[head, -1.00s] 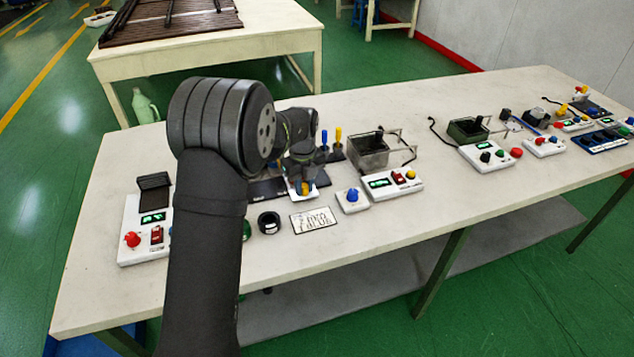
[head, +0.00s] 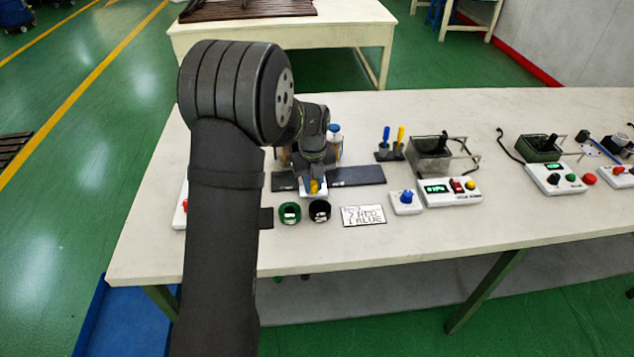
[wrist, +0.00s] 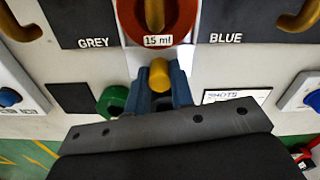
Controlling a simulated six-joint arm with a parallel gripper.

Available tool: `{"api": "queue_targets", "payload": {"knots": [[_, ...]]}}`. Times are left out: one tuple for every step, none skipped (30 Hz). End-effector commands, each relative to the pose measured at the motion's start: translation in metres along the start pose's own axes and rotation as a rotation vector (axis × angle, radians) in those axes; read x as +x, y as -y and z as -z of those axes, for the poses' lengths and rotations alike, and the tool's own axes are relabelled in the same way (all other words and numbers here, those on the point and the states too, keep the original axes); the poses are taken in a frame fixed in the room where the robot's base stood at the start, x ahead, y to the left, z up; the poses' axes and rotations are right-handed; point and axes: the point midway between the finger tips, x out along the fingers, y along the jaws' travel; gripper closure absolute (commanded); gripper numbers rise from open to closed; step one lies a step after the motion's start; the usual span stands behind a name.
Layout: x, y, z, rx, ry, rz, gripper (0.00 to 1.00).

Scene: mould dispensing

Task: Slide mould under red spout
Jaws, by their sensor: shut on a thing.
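My gripper (wrist: 158,80) has blue fingertips and is shut on a yellow knob (wrist: 159,74). The knob stands over a white piece (head: 316,193), apparently the mould, low at the front of the dark board; the arm hides most of it. Just beyond the knob in the wrist view is a red round part (wrist: 126,18) with a "15 ml" tag. A yellowish upright piece (wrist: 155,12), apparently the red spout, shows in its middle. It lines up closely with the knob. Whether the mould is fully beneath it I cannot tell.
The dark board reads "GREY" (wrist: 70,22) at left and "BLUE" (wrist: 250,20) at right, with yellow hooked spouts (wrist: 300,18) either side. A green ring (head: 290,213), black ring (head: 320,210), written card (head: 364,215) and blue-knob box (head: 406,201) lie in front.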

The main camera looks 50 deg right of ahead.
Motion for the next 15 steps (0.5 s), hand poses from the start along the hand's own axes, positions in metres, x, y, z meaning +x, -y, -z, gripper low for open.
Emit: {"api": "queue_targets", "payload": {"knots": [[-0.0004, 0.0001, -0.0004, 0.000, 0.001, 0.001, 1.00], [-0.0004, 0.0001, -0.0004, 0.000, 0.001, 0.001, 1.00], [-0.0004, 0.0001, -0.0004, 0.000, 0.001, 0.001, 1.00], [-0.0004, 0.0002, -0.0004, 0.000, 0.001, 0.001, 1.00], [-0.0005, 0.0002, -0.0004, 0.000, 0.001, 0.001, 1.00], [-0.0005, 0.0002, -0.0004, 0.000, 0.001, 0.001, 0.71], [-0.0004, 0.0002, -0.0004, 0.000, 0.001, 0.001, 0.65], [-0.0004, 0.0003, -0.0004, 0.000, 0.001, 0.001, 0.59], [-0.0004, 0.0002, -0.0003, 0.000, 0.001, 0.001, 0.57], [-0.0003, 0.0003, -0.0003, 0.000, 0.001, 0.001, 0.57], [-0.0003, 0.0003, -0.0003, 0.000, 0.001, 0.001, 0.57], [-0.0003, 0.0003, -0.0003, 0.000, 0.001, 0.000, 0.57], [-0.0003, 0.0003, -0.0002, 0.000, 0.001, 0.000, 0.57], [-0.0002, 0.0003, -0.0002, 0.000, 0.001, 0.000, 0.57], [-0.0002, 0.0003, -0.0002, 0.000, 0.001, 0.000, 0.57]]}}
